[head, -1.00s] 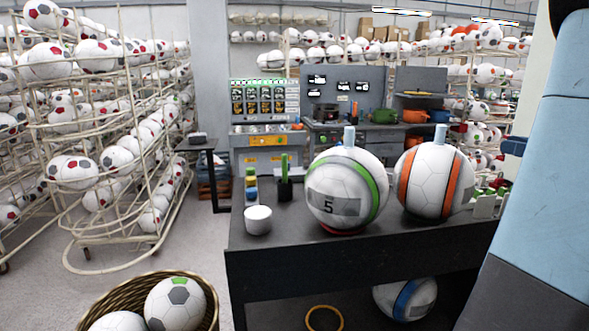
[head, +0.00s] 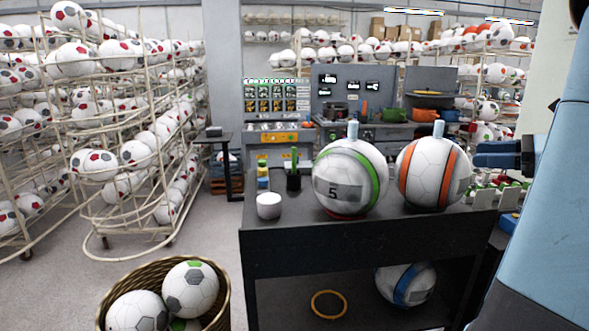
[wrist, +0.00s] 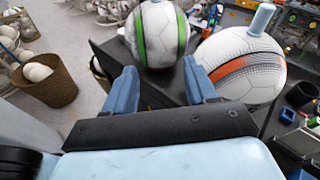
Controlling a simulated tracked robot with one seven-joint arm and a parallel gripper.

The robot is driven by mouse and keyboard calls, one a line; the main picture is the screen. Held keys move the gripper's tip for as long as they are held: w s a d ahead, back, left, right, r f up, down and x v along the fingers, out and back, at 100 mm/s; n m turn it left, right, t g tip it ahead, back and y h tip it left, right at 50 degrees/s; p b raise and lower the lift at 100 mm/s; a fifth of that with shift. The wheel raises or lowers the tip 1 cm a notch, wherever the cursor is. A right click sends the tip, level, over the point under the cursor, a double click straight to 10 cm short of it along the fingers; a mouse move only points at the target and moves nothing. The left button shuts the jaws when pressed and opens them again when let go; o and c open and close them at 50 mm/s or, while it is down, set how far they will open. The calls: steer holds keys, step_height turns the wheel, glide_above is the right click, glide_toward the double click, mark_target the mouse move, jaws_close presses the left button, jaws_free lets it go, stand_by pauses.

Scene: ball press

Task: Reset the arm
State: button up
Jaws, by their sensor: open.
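My gripper (wrist: 158,88) is open and empty in the wrist view, its two blue fingers spread apart. Beyond the fingers stand a ball with a green stripe (wrist: 158,35) and a ball with an orange stripe (wrist: 240,65). In the head view, part of my gripper (head: 500,153) shows at the right, beside the orange-striped ball (head: 428,172). I cannot tell from there whether it touches. The green-striped ball (head: 347,180) stands left of it on the dark table (head: 300,238). Each ball has a light blue peg on top.
A blue-striped ball (head: 406,284) and a yellow ring (head: 328,304) lie on the lower shelf. A wicker basket (head: 222,308) of balls stands on the floor. Ball racks (head: 100,150) fill the left side; floor between is clear.

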steer(key=s+a+f+n+g+h, duration=0.2)
steer(key=s+a+n+h, duration=0.1)
steer(key=a+n, duration=0.4)
steer(key=s+a+f+n+g+h, duration=0.1)
steer(key=s+a+f+n+h, duration=0.2)
steer(key=a+n, duration=0.5)
steer(key=s+a+f+n+g+h, duration=0.2)
steer(key=s+a+n+h, duration=0.2)
steer(key=a+n, duration=0.3)
steer(key=n, duration=0.2)
steer(key=shift+s+a+f+n+g, duration=0.15)
steer(key=shift+s+f+n+g, duration=0.15)
steer(key=shift+s+f, duration=0.05)
